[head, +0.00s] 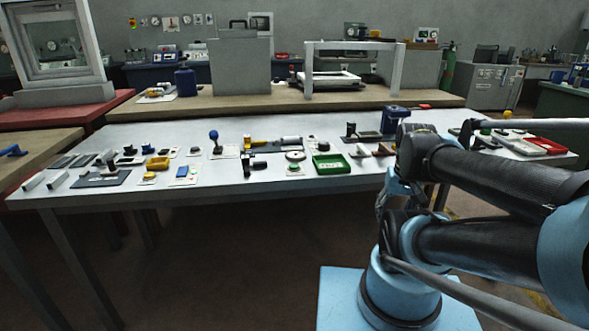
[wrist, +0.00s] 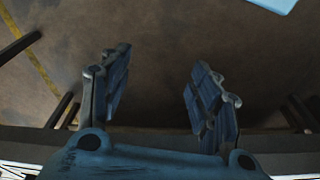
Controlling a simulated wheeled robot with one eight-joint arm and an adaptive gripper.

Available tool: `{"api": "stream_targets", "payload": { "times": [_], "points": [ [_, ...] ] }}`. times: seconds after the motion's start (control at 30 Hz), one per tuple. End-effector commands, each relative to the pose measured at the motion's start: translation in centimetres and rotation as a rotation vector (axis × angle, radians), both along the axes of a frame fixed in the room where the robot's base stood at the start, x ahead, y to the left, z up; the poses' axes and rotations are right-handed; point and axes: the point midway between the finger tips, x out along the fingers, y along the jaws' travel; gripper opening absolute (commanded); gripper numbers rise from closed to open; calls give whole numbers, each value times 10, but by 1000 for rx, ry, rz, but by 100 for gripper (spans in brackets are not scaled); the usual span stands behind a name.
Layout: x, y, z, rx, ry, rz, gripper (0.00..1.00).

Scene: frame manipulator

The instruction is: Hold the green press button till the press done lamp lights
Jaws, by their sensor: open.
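A small green button (head: 294,168) on a pale plate sits near the front of the white table (head: 230,185), just left of a green tray (head: 331,168); I cannot tell for sure that it is the press button. A blue press-like device (head: 394,119) stands at the table's back right, partly behind my arm. I cannot make out a press done lamp. My gripper (wrist: 163,62) is open and empty in the wrist view, with brown floor between its fingers. No button shows there.
A blue-knobbed lever (head: 214,137) and several small parts are spread over the table. A red tray (head: 543,145) lies at the right. A wooden bench (head: 175,108) with a grey frame (head: 309,75) runs behind.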

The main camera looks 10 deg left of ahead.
Motion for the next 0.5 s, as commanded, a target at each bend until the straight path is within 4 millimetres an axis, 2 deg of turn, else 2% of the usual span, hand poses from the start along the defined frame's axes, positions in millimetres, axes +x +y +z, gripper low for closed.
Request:
{"api": "stream_targets", "payload": {
  "times": [0.23, 0.27, 0.5],
  "points": [
    [0, 0, 0, 0, 0, 0, 57],
    [0, 0, 0, 0, 0, 0, 52],
    [0, 0, 0, 0, 0, 0, 0]
  ]
}}
